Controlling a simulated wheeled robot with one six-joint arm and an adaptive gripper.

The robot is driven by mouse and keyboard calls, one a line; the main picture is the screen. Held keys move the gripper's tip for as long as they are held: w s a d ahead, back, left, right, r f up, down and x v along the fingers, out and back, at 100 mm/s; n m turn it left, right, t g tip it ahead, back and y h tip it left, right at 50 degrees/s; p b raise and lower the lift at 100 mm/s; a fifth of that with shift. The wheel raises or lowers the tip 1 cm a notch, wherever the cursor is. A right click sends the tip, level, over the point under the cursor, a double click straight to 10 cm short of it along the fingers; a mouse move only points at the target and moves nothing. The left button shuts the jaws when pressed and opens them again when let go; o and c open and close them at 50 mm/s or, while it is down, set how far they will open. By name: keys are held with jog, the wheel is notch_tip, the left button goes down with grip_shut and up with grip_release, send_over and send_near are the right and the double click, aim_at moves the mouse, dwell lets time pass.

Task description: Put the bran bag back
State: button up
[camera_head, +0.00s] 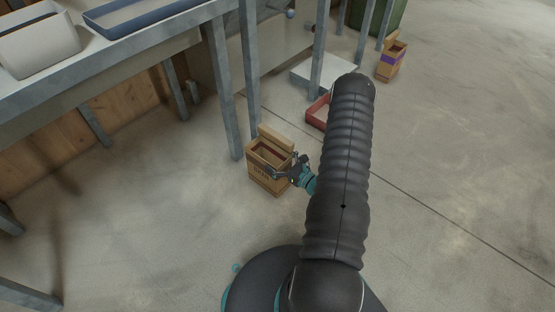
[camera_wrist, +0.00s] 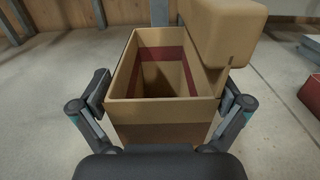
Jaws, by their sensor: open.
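A tan open-topped bag (camera_head: 257,172) with a raised flap and dark lettering too small to read stands upright on the concrete floor beside a grey metal leg. I cannot tell for sure that it is the bran bag. In the wrist view this bag (camera_wrist: 165,111) shows a dark red band inside and a dark inner bottom. My gripper (camera_head: 287,167) is at its near right side. In the wrist view my gripper (camera_wrist: 167,93) is open, one finger on each side of the bag's near end; whether they touch it is unclear.
A second tan bag (camera_head: 385,72) with a purple band stands farther back. A red tray (camera_head: 316,113) and a pale flat platform (camera_head: 307,73) lie behind the near bag. A metal bench (camera_head: 150,48) holds a blue tray (camera_head: 112,24). Floor at right is clear.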

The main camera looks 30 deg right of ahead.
jog(key=v, duration=1.2)
jog(key=a+r+n+g+y, duration=0.3)
jog(key=a+r+n+g, duration=0.5)
jog(key=r, duration=0.4)
jog(key=a+r+n+g+y, duration=0.4)
jog(key=a+r+n+g, duration=0.2)
jog(key=a+r+n, duration=0.45)
jog(key=s+a+r+n+t+h, duration=0.1)
jog(key=s+r+n+h, duration=0.5)
jog(key=r, duration=0.3)
jog(key=s+a+r+n+t+h, duration=0.1)
jog(key=s+a+r+n+h, duration=0.1)
jog(key=s+r+n+h, duration=0.5)
jog(key=shift+s+a+r+t, duration=0.3)
jog(key=shift+s+r, duration=0.15)
jog(key=shift+r, duration=1)
jog(key=shift+n, duration=0.25)
